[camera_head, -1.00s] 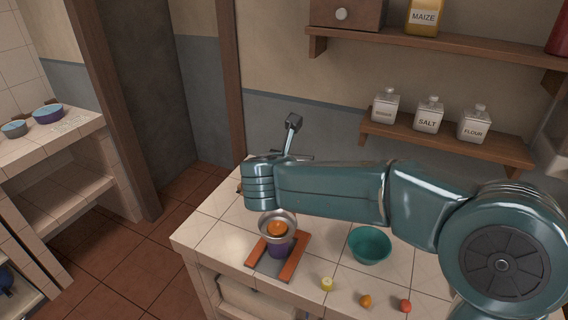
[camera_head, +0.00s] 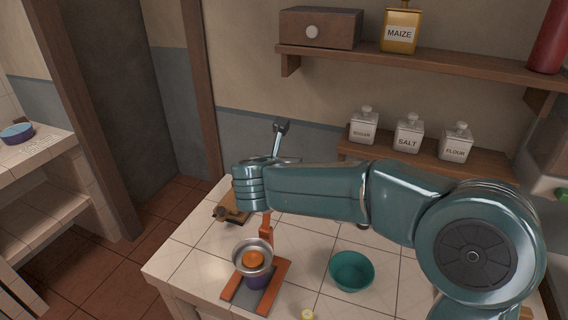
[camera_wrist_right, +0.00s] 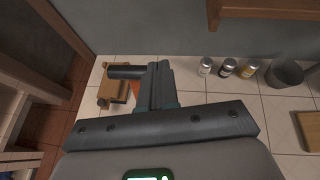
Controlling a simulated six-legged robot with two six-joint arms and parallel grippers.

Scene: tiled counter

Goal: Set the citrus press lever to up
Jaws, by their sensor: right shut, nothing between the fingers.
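The citrus press stands on the tiled counter in the head view, with an orange base (camera_head: 279,285), a metal bowl (camera_head: 238,258) and an orange half (camera_head: 253,258) in the bowl. Its orange post (camera_head: 266,228) runs up behind my right forearm. The dark-ended lever (camera_head: 281,128) stands steeply up above my right wrist; its lower part is hidden. My right gripper (camera_wrist_right: 160,85) is shut and empty. In the wrist view the lever's dark grip (camera_wrist_right: 125,72) lies just left of the fingers; I cannot tell whether they touch. My left gripper is out of view.
A teal bowl (camera_head: 352,272) stands right of the press. A wooden board (camera_head: 232,214) lies behind it on the left. Labelled jars (camera_head: 408,135) stand on a low wall shelf. The wrist view shows several jars (camera_wrist_right: 228,68) and a grey bowl (camera_wrist_right: 287,74).

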